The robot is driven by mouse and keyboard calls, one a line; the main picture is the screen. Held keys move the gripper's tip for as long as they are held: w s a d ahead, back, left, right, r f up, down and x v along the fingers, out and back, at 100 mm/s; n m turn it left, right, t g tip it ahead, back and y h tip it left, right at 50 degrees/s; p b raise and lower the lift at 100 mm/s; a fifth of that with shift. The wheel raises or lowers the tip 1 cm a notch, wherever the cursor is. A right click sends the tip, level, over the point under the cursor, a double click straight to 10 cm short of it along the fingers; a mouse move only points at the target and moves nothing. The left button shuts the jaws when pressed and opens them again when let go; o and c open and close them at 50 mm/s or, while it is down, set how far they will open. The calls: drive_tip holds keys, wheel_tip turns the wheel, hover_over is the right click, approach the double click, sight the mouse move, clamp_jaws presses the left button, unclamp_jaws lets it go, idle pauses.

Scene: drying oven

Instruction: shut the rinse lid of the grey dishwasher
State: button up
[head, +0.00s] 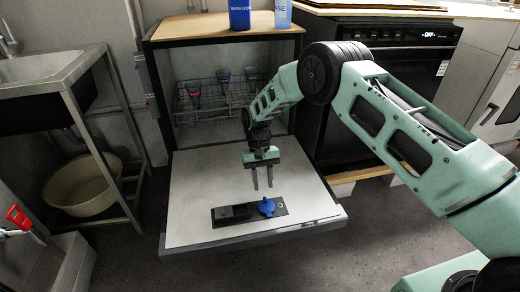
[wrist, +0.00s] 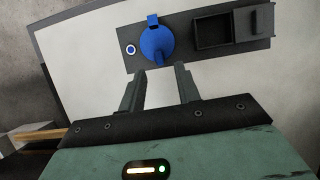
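The grey dishwasher's door (head: 200,185) is folded down flat, with a dark dispenser panel (head: 293,214) near its front edge. The blue rinse lid (head: 267,207) is on the right part of this panel. In the wrist view the rinse lid (wrist: 157,43) is a round blue piece with a tab on either side. I cannot tell whether it is seated or tilted up. My gripper (head: 263,187) points down above the door, a little behind the lid. Its fingers (wrist: 160,74) are apart with nothing between them, and the lid is just beyond the tips in the wrist view.
The panel also has a rectangular compartment (wrist: 211,32), open, with a dark cover (wrist: 251,22) beside it. A wire rack (head: 215,100) with several glasses is inside the dishwasher. Blue bottles (head: 240,14) stand on its top. A sink stand (head: 60,75) is left; an oven (head: 385,80) is right.

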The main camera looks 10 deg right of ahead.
drive_tip(key=p+v, duration=0.1)
drive_tip(key=v, duration=1.2)
drive_tip(key=shift+r+p, duration=0.2)
drive_tip(key=shift+p, duration=0.2)
